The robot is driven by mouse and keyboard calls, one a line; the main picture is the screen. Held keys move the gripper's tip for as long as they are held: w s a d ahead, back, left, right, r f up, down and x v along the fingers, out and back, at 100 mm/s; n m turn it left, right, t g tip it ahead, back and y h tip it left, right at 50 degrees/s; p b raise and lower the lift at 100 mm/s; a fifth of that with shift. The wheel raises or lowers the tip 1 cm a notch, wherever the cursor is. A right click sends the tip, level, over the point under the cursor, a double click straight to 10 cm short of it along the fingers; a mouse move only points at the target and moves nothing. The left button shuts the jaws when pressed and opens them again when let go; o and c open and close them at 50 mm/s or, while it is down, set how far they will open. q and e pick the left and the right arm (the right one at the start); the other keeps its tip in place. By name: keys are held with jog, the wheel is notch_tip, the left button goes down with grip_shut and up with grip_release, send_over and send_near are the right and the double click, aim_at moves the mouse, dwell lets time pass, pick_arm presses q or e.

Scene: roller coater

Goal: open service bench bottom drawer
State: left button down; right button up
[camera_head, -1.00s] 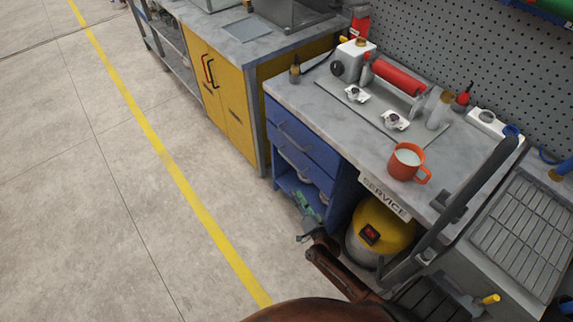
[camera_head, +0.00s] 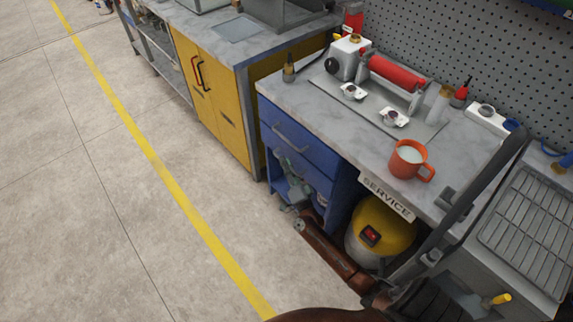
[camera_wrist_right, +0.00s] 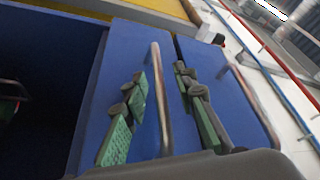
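The service bench (camera_head: 340,150) has a blue drawer unit at its left end. The top drawer (camera_head: 310,150) is shut and has a bar handle (camera_head: 291,138). The bottom drawer below it is mostly hidden by my right gripper (camera_head: 290,172) in the head view. In the right wrist view the bottom drawer front (camera_wrist_right: 115,75) is shut, and its bar handle (camera_wrist_right: 160,100) stands between the green-padded fingers of my right gripper (camera_wrist_right: 163,118). The fingers are open, with a gap on both sides of the handle. My left gripper is out of view.
A yellow and grey canister (camera_head: 380,228) stands under the bench. An orange mug (camera_head: 408,160) and a red roller (camera_head: 397,72) are on the top. A yellow cabinet (camera_head: 215,95) stands to the left. The floor in front of the drawers is clear.

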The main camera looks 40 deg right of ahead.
jog(key=shift+c, duration=0.2)
grip_shut()
dwell(0.5)
